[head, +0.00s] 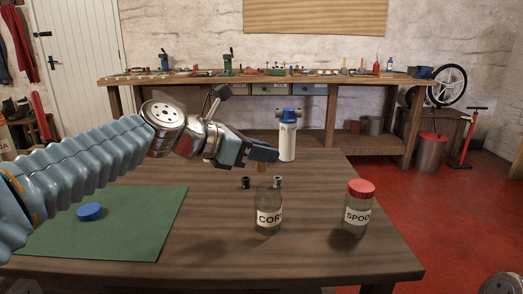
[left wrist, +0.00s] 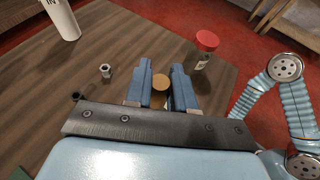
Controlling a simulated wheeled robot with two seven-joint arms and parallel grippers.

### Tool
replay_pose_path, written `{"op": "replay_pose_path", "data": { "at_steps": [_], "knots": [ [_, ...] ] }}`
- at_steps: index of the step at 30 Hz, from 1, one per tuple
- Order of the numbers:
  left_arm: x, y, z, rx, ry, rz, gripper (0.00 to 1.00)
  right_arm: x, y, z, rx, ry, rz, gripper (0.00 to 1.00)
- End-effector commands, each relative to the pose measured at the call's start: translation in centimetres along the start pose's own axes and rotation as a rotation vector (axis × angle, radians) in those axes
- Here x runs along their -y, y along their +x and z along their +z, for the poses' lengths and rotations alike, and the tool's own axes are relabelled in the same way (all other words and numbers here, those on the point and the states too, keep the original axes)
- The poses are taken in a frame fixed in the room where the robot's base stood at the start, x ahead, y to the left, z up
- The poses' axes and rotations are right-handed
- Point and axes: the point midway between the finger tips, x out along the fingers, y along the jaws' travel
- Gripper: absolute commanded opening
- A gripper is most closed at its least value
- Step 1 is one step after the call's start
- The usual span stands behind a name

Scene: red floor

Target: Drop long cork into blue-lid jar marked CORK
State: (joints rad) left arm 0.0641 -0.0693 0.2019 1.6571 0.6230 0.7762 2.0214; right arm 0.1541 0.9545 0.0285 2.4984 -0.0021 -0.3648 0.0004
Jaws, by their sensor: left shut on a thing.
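The glass jar marked CORK (head: 268,218) stands upright on the wooden table, with no lid on it. Its blue lid (head: 90,211) lies on the green mat at the left. My left gripper (head: 262,160) is shut on the cork (head: 262,168), which hangs below the fingers, above the jar's mouth and apart from it. In the left wrist view the cork's round tan end (left wrist: 160,82) shows between the two blue fingers (left wrist: 160,88). My right gripper is not in view.
A red-lidded jar marked SPOOL (head: 359,212) stands to the right of the CORK jar. A white bottle with a blue top (head: 287,142) stands at the table's back edge. The green mat (head: 130,235) covers the left.

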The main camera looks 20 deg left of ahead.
Motion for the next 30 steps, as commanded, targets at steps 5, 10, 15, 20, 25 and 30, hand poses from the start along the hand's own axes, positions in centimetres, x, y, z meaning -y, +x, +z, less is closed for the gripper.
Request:
{"op": "replay_pose_path", "data": {
  "at_steps": [5, 10, 15, 20, 25, 30],
  "knots": [
    [0.0, -0.1, 0.1, 0.000, 0.000, 0.000, 0.31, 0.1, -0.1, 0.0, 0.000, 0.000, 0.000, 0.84],
    [0.0, -0.1, 0.1, 0.000, 0.000, 0.000, 0.54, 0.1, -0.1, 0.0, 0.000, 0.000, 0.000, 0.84],
    [0.0, -0.1, 0.1, 0.000, 0.000, 0.000, 0.54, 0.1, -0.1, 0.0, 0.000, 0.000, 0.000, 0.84],
    [0.0, -0.6, 0.1, 0.001, 0.001, 0.002, 0.54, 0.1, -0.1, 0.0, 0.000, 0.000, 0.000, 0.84],
    [-0.1, -3.4, 0.2, 0.002, 0.002, 0.005, 0.54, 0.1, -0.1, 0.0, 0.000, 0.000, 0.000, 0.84],
    [-0.1, -7.8, 0.2, 0.002, 0.002, 0.005, 0.54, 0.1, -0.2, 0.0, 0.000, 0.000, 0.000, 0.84]
  ]
}}
